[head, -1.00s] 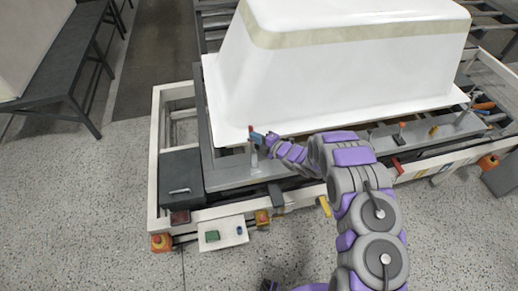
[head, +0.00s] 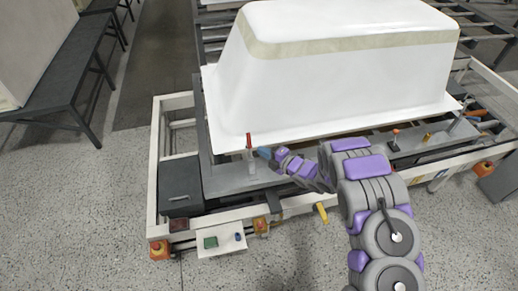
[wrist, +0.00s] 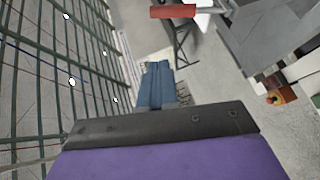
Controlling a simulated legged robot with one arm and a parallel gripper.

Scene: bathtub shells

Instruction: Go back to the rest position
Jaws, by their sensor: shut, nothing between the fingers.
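My gripper (head: 264,153) is at the end of my purple and grey arm, over the near edge of the grey frame. It is shut and empty; its blue fingers also show together in the wrist view (wrist: 156,84). Just left of the fingertips in the head view stands a clamp lever with a red handle (head: 249,140). The red handle also shows at the top of the wrist view (wrist: 173,11), apart from the fingers. The white bathtub shell (head: 340,80) sits upside down on the frame behind my gripper.
A dark box (head: 181,187) sits at the frame's left corner, with a white control panel (head: 221,240) below. Another lever with a red tip (head: 394,137) stands at right. A dark bench (head: 65,90) is at far left. Speckled floor is free in front.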

